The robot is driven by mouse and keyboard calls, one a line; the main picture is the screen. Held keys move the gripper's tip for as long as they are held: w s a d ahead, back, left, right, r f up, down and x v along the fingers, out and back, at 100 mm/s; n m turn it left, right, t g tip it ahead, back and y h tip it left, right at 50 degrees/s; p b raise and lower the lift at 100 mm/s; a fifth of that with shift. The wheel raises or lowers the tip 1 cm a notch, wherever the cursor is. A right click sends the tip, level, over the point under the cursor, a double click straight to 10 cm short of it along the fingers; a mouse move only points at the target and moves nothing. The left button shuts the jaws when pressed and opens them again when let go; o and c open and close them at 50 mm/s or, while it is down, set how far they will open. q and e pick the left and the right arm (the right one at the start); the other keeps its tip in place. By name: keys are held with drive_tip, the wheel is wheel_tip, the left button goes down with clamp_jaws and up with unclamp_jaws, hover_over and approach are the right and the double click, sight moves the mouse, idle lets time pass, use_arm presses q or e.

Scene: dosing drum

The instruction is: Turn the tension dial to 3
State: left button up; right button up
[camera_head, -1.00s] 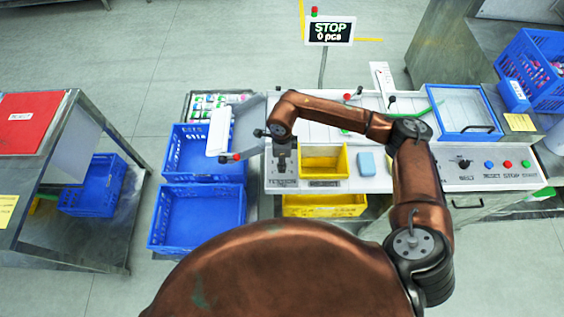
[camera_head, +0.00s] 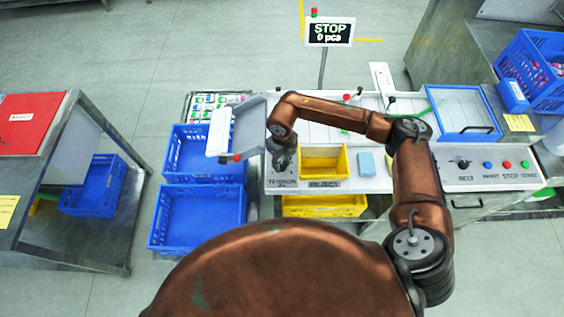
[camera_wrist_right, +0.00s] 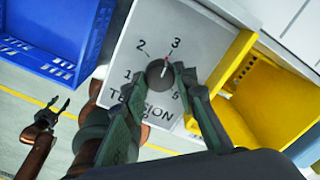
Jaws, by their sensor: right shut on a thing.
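The tension dial (camera_wrist_right: 158,74) is a dark round knob on a pale panel (camera_wrist_right: 112,66), with printed numbers around it. Its red and white pointer mark points up and slightly right, close to the 3. My right gripper (camera_wrist_right: 165,76) is shut on the dial, with its green-grey fingers on its sides. In the head view my right gripper (camera_head: 284,158) stands over the TENSION label and hides the dial. My left gripper (camera_wrist_right: 58,104) shows only in the wrist view, at the lower left, its fingers apart and empty, away from the panel.
A yellow bin (camera_head: 325,178) marked REJECT sits close right of the dial, with a light blue block (camera_head: 367,163) beyond it. Blue crates (camera_head: 158,205) stand left of the panel. A sign (camera_head: 330,31) reads STOP, 0 pcs. A control panel (camera_head: 487,179) is at right.

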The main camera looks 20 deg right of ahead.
sight(282, 165)
drive_tip(key=shift+m, duration=0.5)
drive_tip(key=o, duration=1.2)
drive_tip(key=shift+c, duration=0.2)
drive_tip(key=shift+r, duration=0.25)
wheel_tip(282, 165, up, 12)
drive_tip(key=shift+f, duration=0.2)
drive_tip(key=shift+f, duration=0.1)
